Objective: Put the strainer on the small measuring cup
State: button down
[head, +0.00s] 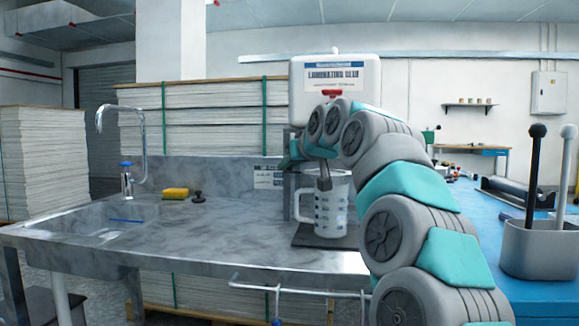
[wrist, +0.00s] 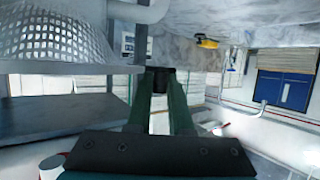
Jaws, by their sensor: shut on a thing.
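The strainer shows in the wrist view as a pale mesh bowl (wrist: 55,35) with a grey rim, at the upper left. My gripper (wrist: 160,78) is shut on the strainer's dark handle end. In the head view my arm hides most of the strainer, so I cannot tell whether it touches the cup.
A white glue dispenser (head: 335,90) stands behind the cup. A yellow sponge (head: 175,193), a dark stopper (head: 198,197) and a sink with a tap (head: 126,150) are to the left. A blue table (head: 500,260) with a grey holder (head: 540,250) is at right. The counter's middle is clear.

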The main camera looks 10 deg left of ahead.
jog(key=shift+f, duration=0.25)
jog(key=c, duration=0.8)
grip_release()
jog(key=shift+r, duration=0.15)
jog(key=shift+r, duration=0.2)
jog(key=b+v, duration=0.1)
jog(key=v, duration=1.1)
